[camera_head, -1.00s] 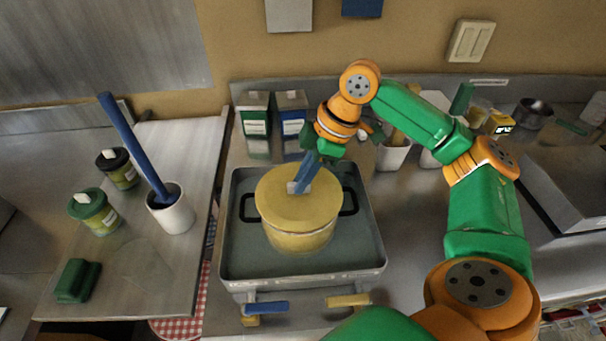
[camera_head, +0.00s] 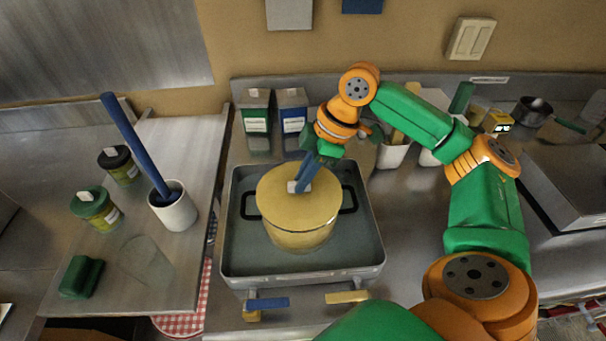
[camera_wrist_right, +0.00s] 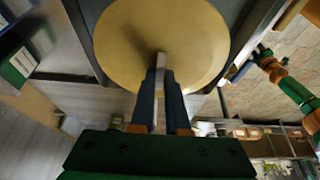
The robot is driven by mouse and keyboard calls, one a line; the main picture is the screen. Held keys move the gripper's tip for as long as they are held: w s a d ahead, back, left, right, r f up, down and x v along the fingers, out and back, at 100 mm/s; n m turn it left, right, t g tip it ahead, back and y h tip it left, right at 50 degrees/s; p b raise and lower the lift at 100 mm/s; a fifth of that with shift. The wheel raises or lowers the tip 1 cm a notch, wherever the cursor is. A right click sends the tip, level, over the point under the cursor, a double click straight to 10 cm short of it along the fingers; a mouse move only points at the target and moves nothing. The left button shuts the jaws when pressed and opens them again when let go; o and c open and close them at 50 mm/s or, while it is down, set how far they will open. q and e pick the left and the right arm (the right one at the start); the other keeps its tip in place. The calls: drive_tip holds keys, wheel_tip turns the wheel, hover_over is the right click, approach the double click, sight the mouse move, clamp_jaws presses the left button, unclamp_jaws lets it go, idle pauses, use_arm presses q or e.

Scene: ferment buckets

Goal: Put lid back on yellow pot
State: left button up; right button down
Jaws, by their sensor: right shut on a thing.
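The yellow pot (camera_head: 300,238) stands in a grey square basin on the counter. Its round yellow lid (camera_head: 310,212) lies over the pot's mouth and looks about level; I cannot tell whether it is fully seated. My right gripper (camera_head: 301,187) comes down from above and is shut on the lid's pale handle. In the right wrist view the blue fingers of the right gripper (camera_wrist_right: 161,75) pinch the handle (camera_wrist_right: 161,60) in front of the lid (camera_wrist_right: 150,30). My left gripper is not in view.
The grey basin (camera_head: 240,262) surrounds the pot, with black handles at the pot's sides. On the left board stand a white cup (camera_head: 174,212) with a blue stick, two jars (camera_head: 95,208) and a green block (camera_head: 81,277). Two cartons (camera_head: 256,112) stand behind.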

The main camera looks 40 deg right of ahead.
idle(0.4)
drive_tip(key=shift+p, duration=0.45)
drive_tip(key=shift+c, duration=1.8)
unclamp_jaws()
